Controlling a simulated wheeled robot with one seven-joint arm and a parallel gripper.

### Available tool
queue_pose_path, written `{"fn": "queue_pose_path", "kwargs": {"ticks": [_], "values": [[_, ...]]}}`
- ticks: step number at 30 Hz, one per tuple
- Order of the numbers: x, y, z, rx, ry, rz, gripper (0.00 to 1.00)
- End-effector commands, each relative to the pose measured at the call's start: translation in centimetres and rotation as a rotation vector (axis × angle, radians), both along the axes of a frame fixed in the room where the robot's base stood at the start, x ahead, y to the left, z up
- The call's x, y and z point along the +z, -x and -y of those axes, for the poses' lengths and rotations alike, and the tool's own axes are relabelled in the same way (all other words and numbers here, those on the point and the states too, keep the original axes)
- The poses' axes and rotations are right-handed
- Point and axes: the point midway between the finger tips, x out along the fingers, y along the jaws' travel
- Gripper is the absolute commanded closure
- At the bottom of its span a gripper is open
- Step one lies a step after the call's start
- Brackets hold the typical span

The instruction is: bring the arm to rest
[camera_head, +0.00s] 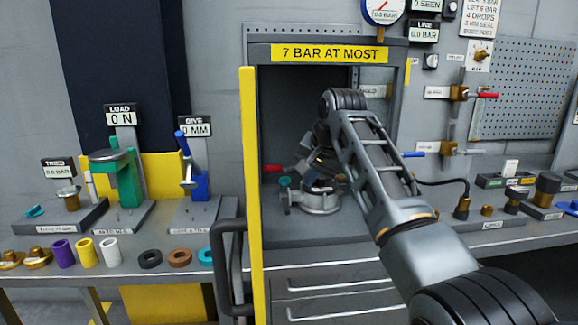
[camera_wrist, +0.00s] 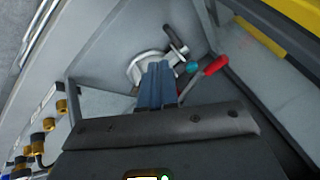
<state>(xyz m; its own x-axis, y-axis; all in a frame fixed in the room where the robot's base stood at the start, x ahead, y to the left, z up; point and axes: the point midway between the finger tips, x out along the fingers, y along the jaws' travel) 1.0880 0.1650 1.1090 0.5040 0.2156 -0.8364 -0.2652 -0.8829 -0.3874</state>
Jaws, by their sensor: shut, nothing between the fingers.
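My arm reaches from the lower right into the open cabinet under the yellow "7 BAR AT MOST" sign (camera_head: 330,53). In the head view my gripper is mostly hidden by my own wrist and forearm. In the wrist view my gripper (camera_wrist: 158,68) shows as two blue-grey fingers, shut together with nothing between them. The fingers overlap the round metal actuator body (camera_wrist: 143,68) in the picture; I cannot tell whether they touch. The same body (camera_head: 318,204) stands on the cabinet floor in the head view. A red handle (camera_wrist: 215,66) and a teal knob (camera_wrist: 192,67) lie beside it.
A yellow-edged door (camera_head: 250,190) stands at the cabinet's left. The bench left of it holds a green load stand (camera_head: 128,180), a blue gauge stand (camera_head: 197,183), coloured sleeves (camera_head: 85,252) and rings (camera_head: 180,257). Brass fittings (camera_head: 462,206) stand right of my arm.

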Motion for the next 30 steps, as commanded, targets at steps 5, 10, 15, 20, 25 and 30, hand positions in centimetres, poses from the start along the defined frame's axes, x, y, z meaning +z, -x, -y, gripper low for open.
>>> {"fn": "queue_pose_path", "kwargs": {"ticks": [5,10,15,20,25,30], "values": [[-2.8,0.5,0.2,0.005,-0.003,0.018,1.00],[-6.5,1.4,0.5,0.015,-0.005,0.043,1.00],[-11.6,3.2,1.1,0.025,-0.007,0.080,1.00],[-18.0,6.5,2.0,0.034,-0.006,0.136,1.00],[-23.8,11.0,3.2,0.042,0.002,0.200,1.00],[-28.4,16.4,4.7,0.042,0.018,0.265,1.00]]}}
